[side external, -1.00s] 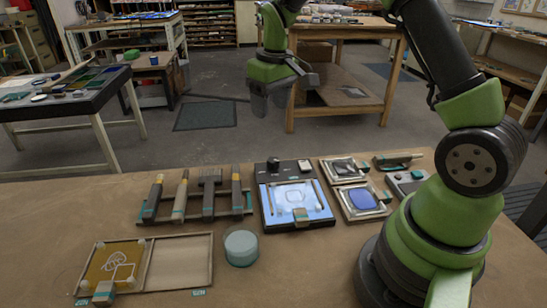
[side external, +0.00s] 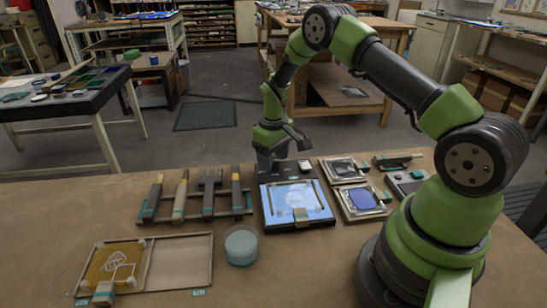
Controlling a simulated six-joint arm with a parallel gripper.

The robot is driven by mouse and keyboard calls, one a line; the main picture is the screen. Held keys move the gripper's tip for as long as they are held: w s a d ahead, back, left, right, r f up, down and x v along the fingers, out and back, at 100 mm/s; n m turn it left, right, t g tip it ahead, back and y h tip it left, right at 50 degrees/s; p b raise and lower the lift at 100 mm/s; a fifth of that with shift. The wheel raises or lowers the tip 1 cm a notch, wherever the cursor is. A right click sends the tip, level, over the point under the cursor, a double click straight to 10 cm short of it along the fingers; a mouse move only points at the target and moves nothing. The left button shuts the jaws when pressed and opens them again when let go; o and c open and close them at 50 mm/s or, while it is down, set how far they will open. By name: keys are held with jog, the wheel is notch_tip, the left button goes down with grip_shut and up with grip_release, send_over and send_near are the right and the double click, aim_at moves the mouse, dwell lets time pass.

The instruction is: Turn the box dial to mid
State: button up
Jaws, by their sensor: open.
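The light box (side external: 274,212) is a black, flat box with a lit pale-blue panel, at the middle of the bench.
A rack of brushes and tools (side external: 207,217) lies to the left, small framed trays (side external: 342,169) to the right. A glass jar (side external: 241,246) and a wooden two-part tray (side external: 212,262) stand in front.

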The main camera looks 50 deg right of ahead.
jog(key=shift+f, duration=0.1)
jog(key=c, duration=0.9)
jog(key=shift+m, duration=0.4)
jog(key=m, duration=0.5)
jog(key=shift+s+m, duration=0.1)
jog(key=shift+m, duration=0.2)
jog(key=m, duration=0.5)
jog(key=shift+m, duration=0.3)
